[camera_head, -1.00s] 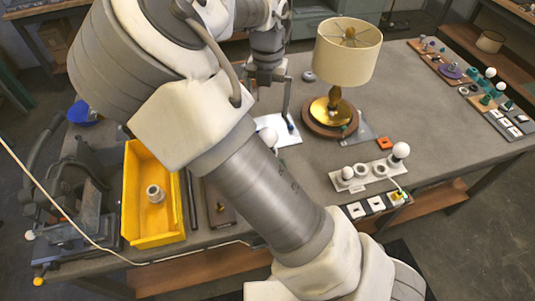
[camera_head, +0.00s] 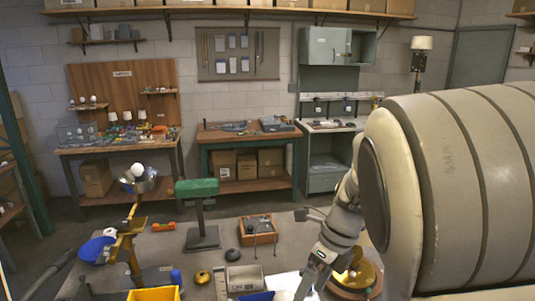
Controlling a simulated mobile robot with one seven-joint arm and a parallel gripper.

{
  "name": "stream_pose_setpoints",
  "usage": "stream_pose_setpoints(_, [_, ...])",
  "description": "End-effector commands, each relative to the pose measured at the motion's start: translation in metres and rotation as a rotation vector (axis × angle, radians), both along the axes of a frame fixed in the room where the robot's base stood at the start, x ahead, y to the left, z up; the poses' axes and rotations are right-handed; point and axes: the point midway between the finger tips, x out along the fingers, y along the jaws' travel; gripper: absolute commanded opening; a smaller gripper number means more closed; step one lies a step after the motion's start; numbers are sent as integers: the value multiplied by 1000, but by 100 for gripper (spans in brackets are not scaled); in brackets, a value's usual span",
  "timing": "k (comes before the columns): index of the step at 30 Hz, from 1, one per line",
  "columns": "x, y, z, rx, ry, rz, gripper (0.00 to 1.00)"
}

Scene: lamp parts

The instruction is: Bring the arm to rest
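My arm fills the right side of the head view, with its large pale links close to the camera. My gripper (camera_head: 306,284) hangs over the bench at the lower middle, left of the lamp base. Its fingertips are small and partly lost near a white plate, so I cannot tell whether they are open or shut. The brass lamp base (camera_head: 362,270) stands on a round wooden disc (camera_head: 352,293) just right of the gripper. My arm hides the upper part of the lamp.
A yellow bin (camera_head: 154,294) is cut off at the bottom edge. A brass-coloured stand (camera_head: 128,240), a green-topped stand (camera_head: 203,236) and a wooden box (camera_head: 259,230) are on the bench (camera_head: 225,222). Shelves and side benches line the back wall.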

Motion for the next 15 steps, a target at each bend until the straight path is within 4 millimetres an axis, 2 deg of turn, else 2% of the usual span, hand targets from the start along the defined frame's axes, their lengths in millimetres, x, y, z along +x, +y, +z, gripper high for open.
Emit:
stream_pose_setpoints(7, [-39,-10,21,59,-262,535,100])
stream_pose_setpoints(15, [-81,-23,42,-57,-561,1148,100])
